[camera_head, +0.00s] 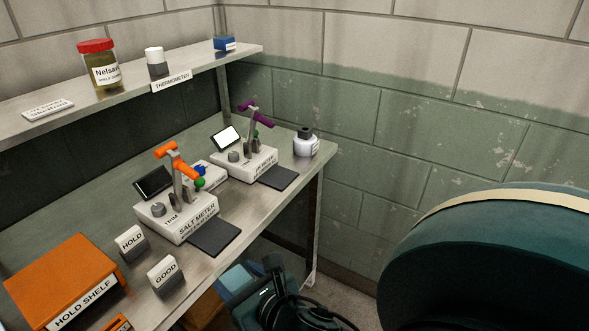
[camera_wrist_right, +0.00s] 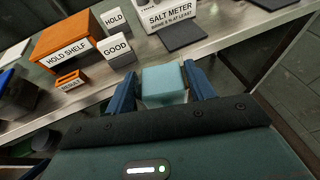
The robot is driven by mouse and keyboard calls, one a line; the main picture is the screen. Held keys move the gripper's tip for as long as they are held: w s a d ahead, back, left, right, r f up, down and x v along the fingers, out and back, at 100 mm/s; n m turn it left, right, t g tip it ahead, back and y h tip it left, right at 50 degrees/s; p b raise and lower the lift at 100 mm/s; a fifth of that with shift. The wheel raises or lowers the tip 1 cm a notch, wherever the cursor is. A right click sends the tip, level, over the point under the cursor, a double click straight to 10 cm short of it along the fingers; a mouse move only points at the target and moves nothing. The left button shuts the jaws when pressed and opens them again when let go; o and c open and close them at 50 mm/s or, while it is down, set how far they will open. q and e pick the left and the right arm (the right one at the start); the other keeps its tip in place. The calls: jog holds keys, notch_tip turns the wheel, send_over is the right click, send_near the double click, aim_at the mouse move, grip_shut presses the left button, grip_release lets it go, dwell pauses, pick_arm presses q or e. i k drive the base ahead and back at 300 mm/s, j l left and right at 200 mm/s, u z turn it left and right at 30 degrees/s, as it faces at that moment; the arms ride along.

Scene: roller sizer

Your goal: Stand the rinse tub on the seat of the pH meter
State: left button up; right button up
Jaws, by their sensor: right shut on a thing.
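A pale blue block-like tub, which I take for the rinse tub (camera_wrist_right: 163,84), is held between the fingers of my right gripper (camera_wrist_right: 162,88). In the head view the tub (camera_head: 238,279) and the right gripper (camera_head: 256,286) are off the front edge of the bench, below and right of the salt meter. The meter with the purple handle (camera_head: 243,165) stands at the bench's far end; its label is too small to read surely, and I take it for the pH meter. A dark flat pad (camera_head: 279,177) lies at its front and is bare. My left gripper is not in view.
The salt meter (camera_head: 180,219), with an orange handle and a dark pad (camera_head: 214,237), stands nearer. A white dark-capped bottle (camera_head: 306,146) is right of the far meter. HOLD (camera_head: 130,241) and GOOD (camera_head: 164,274) blocks and an orange hold shelf (camera_head: 62,279) are at the near left.

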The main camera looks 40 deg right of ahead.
aim_at(281, 178)
jog(key=i+l, duration=0.1)
jog(key=l, duration=0.3)
jog(key=l+z, duration=0.1)
jog(key=l, duration=0.3)
jog(key=i+l, duration=0.15)
jog(key=l, duration=0.2)
jog(key=i+l, duration=0.1)
jog(key=l, duration=0.3)
jog(key=z, duration=0.05)
